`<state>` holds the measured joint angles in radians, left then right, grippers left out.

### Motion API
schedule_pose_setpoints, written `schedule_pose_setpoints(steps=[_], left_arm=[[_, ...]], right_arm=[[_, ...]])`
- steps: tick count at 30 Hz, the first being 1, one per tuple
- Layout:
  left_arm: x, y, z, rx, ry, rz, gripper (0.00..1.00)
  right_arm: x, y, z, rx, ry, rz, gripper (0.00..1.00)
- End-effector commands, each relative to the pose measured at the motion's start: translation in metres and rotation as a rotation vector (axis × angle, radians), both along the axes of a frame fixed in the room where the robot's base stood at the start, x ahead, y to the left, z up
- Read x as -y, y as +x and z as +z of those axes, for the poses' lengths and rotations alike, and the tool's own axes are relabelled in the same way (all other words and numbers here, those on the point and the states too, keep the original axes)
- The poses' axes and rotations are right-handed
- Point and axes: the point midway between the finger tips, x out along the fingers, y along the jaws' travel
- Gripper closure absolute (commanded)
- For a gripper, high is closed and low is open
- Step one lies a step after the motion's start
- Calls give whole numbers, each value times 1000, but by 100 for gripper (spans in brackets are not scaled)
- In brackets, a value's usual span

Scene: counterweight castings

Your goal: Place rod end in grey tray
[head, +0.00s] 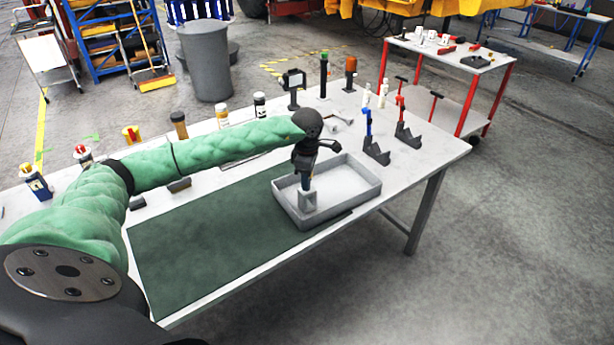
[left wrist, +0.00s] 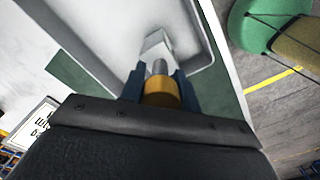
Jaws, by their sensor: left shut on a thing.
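The grey tray (head: 368,192) stands on the table, partly over the green mat. My left gripper (head: 307,182) points down over the left part of the tray. It is shut on the rod end (head: 308,201), whose pale grey block end hangs below the fingers, near the tray's left side. In the left wrist view the blue fingers (left wrist: 161,88) hold the rod end (left wrist: 161,93) by its brass-coloured part, with the grey tray (left wrist: 110,30) behind it. I cannot tell whether the rod end touches the tray floor. My right gripper is not in view.
The green mat (head: 215,240) is bare in front of the tray. Bottles and small stands line the table's back edge. Two dark holders with a blue-handled tool (head: 368,124) and a red-handled tool (head: 401,108) stand right of the tray. A red-legged cart (head: 452,58) stands beyond.

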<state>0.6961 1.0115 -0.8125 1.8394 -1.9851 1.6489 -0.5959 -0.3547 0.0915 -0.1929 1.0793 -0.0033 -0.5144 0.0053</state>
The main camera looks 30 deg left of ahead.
Motion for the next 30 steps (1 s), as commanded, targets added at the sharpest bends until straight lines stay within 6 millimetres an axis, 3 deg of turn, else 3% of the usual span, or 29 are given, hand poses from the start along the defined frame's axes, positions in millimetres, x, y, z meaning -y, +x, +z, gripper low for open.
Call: schedule_pose_setpoints(steps=[18,19,22,30], left_arm=[[0,0,-6,1,-1,0,100],[0,0,-7,0,0,0,66],[0,0,-7,0,0,0,47],[0,0,-7,0,0,0,47]], right_arm=[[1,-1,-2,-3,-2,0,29],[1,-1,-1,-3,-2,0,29],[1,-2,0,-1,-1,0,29],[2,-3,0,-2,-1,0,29]])
